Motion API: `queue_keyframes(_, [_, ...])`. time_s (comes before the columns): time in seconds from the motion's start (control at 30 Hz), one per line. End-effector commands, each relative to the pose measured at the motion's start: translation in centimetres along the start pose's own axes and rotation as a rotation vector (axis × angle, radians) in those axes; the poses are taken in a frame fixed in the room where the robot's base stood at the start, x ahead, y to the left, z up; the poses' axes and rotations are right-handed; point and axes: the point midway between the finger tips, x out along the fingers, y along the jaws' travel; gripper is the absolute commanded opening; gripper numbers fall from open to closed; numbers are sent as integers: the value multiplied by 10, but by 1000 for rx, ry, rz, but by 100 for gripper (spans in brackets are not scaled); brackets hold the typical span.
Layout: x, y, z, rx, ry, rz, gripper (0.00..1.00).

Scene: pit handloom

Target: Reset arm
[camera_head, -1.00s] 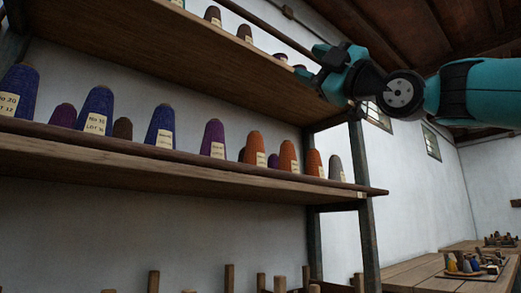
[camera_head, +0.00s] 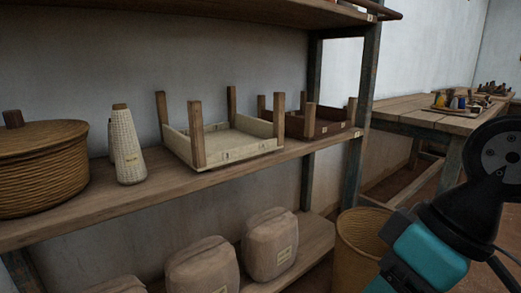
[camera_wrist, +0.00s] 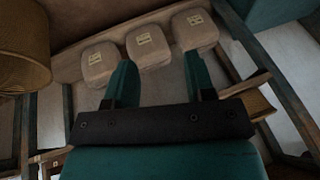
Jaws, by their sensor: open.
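My gripper (camera_wrist: 158,78) shows in the wrist view with its two teal fingers spread apart and nothing between them. In that view the fingers point toward labelled sacks beyond them. In the head view only part of my arm shows at the lower right, folded with a dark joint and a teal link, in front of the floor and near a woven basket. The gripper's fingers cannot be seen there.
A wooden shelf (camera_head: 75,215) holds a lidded basket (camera_head: 45,165), pale cone (camera_head: 127,148), cream tray (camera_head: 225,148) and brown tray (camera_head: 325,124). Sacks (camera_head: 268,245) lie below. A woven basket (camera_head: 360,240) stands on the floor, close to my arm. A table (camera_head: 415,110) stands behind.

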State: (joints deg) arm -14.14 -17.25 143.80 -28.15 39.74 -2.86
Motion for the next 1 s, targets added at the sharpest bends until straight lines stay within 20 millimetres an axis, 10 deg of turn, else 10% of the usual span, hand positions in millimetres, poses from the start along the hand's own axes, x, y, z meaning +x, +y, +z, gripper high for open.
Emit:
queue_keyframes(0.07, [12,-7,34,67,-103,-14,49])
queue_keyframes(0.8, [-215,-71,-47,55,-81,-11,49])
queue_keyframes(1.0, [-246,-80,-57,55,-80,-11,49])
